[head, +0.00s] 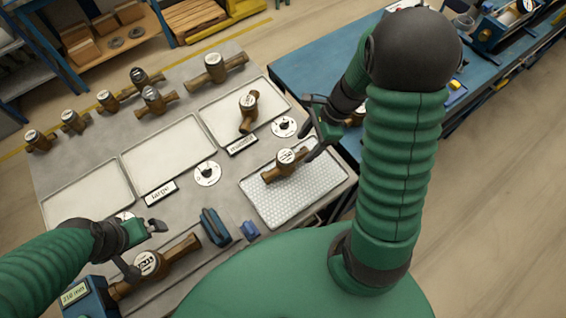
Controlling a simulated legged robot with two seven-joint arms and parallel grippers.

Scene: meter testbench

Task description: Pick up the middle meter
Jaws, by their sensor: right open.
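Several brass water meters with white dials are on the grey table, and I cannot tell which one the task calls the middle meter. One meter (288,160) lies on a white textured tray (292,212) at the right front. Another meter (248,110) lies in the tray labelled "medium" (216,113). My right gripper (308,128) is open and empty, just above and right of the meter on the textured tray. My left gripper (148,250) has its fingers apart near a large meter (148,263) at the table's front left; contact is unclear.
Several meters, including one at the back (215,68), line the table's rear and left. A "large" tray (168,150) and another tray (88,195) are empty. A blue display device (88,298) and blue clamp (215,226) stand in front. A blue bench (310,72) is behind right.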

